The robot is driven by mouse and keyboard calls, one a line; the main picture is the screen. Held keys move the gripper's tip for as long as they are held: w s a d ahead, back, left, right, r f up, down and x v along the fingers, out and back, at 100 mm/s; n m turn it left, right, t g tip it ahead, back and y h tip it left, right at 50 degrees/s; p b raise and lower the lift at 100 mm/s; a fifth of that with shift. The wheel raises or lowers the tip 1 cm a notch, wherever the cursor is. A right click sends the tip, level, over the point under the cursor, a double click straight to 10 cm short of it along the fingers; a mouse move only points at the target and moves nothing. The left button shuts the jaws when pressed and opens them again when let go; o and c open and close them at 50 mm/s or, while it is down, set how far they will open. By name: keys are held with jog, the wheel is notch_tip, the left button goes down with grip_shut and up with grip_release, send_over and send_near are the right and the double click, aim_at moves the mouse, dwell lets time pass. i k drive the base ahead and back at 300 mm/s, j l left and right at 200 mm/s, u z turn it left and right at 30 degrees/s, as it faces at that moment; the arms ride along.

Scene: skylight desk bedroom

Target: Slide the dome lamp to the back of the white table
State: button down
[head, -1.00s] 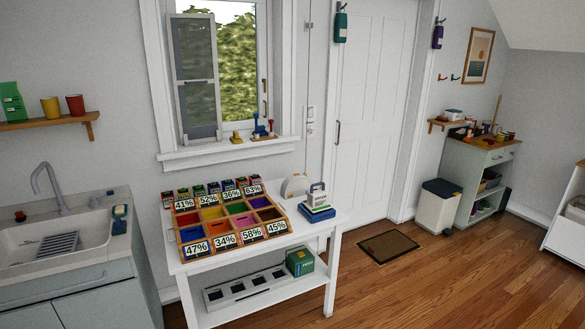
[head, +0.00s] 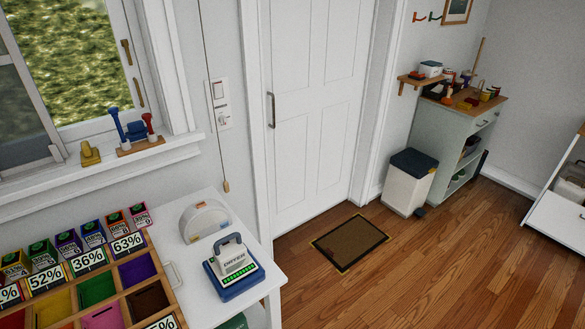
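The white table (head: 262,285) shows at the lower left in the head view, under the window. A white, rounded, dome-like object (head: 203,217) stands near its back right part and looks like the dome lamp, though I cannot be sure. My gripper is not in view.
A wooden sorting tray (head: 150,296) with coloured compartments and percentage labels fills the table's left part. A door mat (head: 350,245) and a white bin (head: 410,182) lie beyond, right. The wooden floor between is mostly clear.

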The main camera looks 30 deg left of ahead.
aim_at(205, 221)
jog(key=i+u, duration=0.15)
jog(key=i, duration=0.35)
jog(key=i+l+u, duration=0.15)
jog(key=i, duration=0.3)
jog(key=i+l+u, duration=0.15)
jog(key=i, duration=0.35)
jog(key=i+l+u, duration=0.2)
jog(key=i, duration=0.25)
jog(key=i+u, duration=0.25)
jog(key=u, duration=0.25)
jog(key=i+u, duration=0.2)
jog(key=u, duration=0.25)
jog(key=i+u, duration=0.25)
jog(key=u, duration=0.25)
jog(key=i+l+u, duration=0.2)
jog(key=u, duration=0.25)
jog(key=i+l+u, duration=0.1)
jog(key=i+u, duration=0.15)
jog(key=u, duration=0.2)
jog(key=i+l+u, duration=0.15)
jog(key=u, duration=0.35)
jog(key=i+l+u, duration=0.3)
jog(key=u, duration=0.15)
